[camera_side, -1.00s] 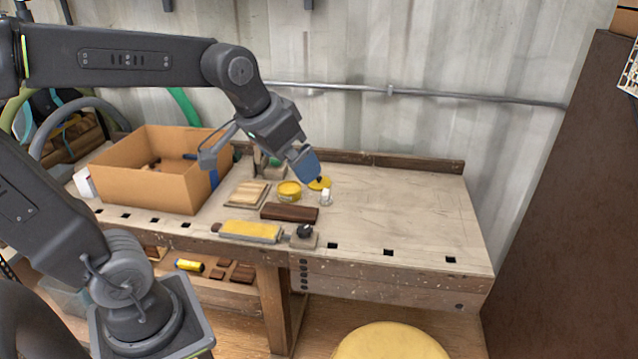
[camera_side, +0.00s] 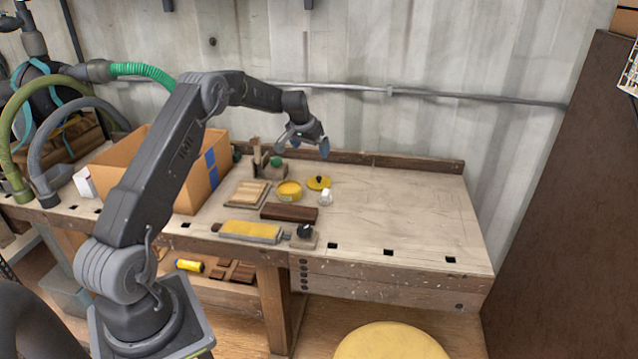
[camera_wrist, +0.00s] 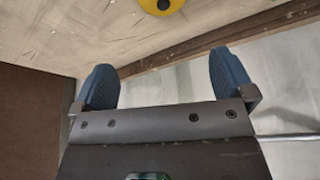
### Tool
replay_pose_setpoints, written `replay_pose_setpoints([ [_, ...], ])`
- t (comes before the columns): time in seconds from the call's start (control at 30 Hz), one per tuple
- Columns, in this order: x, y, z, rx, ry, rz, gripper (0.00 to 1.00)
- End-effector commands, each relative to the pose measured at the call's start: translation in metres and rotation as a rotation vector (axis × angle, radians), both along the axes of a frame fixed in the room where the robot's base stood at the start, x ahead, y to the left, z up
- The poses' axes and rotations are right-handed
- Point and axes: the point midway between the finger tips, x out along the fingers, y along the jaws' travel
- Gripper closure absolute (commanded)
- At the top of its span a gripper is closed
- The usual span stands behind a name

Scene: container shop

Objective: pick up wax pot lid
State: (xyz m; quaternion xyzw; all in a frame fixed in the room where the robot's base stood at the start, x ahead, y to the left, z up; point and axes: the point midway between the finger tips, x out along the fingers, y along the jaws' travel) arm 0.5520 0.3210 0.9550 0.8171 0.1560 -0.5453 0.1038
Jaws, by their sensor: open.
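The wax pot lid (camera_side: 319,182) is a flat yellow disc with a small dark knob, lying on the bench top. It also shows at the top edge of the wrist view (camera_wrist: 162,4), partly cut off. The yellow wax pot (camera_side: 289,190) stands just left of the lid. My gripper (camera_side: 310,146) is above and behind the lid, near the back wall, clear of the bench. Its two blue fingers are spread wide in the wrist view (camera_wrist: 162,82) with nothing between them.
A small white-topped jar (camera_side: 326,196) stands close in front of the lid. A dark wood block (camera_side: 289,213), a slatted wood piece (camera_side: 248,194) and a yellow-topped block (camera_side: 250,231) lie nearby. A cardboard box (camera_side: 202,185) is at left. The right bench top (camera_side: 410,210) is clear.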

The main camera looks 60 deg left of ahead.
Motion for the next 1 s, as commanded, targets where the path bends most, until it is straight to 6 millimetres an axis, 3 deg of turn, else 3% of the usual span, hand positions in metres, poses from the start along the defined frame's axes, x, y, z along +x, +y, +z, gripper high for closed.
replay_pose_setpoints([
  [0.1,0.001,0.011,-0.014,-0.001,0.001,0.009,0.0],
  [0.5,0.025,0.02,-0.077,-0.002,0.001,0.008,0.0],
  [0.77,0.031,0.022,-0.094,0.0,0.001,0.008,0.0],
  [1.0,0.041,0.022,-0.125,-0.002,0.002,0.007,0.0],
])
